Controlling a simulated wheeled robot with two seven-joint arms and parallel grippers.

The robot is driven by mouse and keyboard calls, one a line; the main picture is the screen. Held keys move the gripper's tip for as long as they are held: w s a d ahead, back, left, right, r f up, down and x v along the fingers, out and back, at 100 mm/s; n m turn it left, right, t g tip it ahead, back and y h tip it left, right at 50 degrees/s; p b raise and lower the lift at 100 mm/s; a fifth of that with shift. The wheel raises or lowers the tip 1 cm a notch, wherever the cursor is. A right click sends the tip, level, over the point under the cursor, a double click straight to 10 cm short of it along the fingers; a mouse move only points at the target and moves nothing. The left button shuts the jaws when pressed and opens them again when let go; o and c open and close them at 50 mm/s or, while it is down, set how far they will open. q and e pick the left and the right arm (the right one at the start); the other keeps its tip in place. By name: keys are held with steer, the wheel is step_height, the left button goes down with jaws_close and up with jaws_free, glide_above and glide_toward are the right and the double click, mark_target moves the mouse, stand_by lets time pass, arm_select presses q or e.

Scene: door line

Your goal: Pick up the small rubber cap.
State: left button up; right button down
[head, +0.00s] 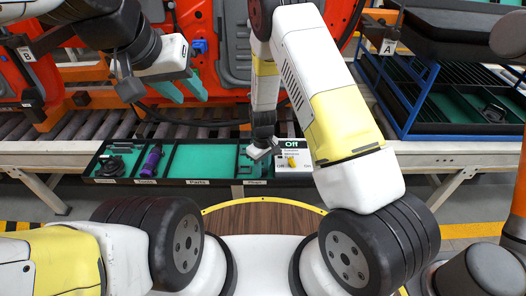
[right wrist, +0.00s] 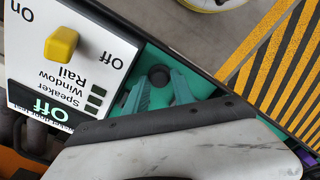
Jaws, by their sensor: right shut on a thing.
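The small rubber cap (right wrist: 159,75) is dark and round. In the right wrist view it sits between the tips of the two teal fingers of my right gripper (right wrist: 157,88), which is shut on it. Green tray floor shows around it; I cannot tell whether the cap touches that floor. In the head view my right gripper (head: 252,164) is low over the right end of the black tray (head: 215,182), and the cap cannot be made out there. My left gripper (head: 183,91) is open and empty, its teal fingers apart, above the conveyor behind the tray.
A white switch panel (head: 293,158) with a yellow knob and an "Off" display stands right beside my right gripper. The tray also holds a purple part (head: 151,161) and a black part (head: 110,166). Red door panels (head: 215,60) stand behind the roller conveyor (head: 60,127). A blue-framed rack (head: 408,105) is at right.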

mark_target(263, 170)
step_height(263, 170, up, 10)
steer(key=c, duration=1.7)
jaws_free()
jaws_close()
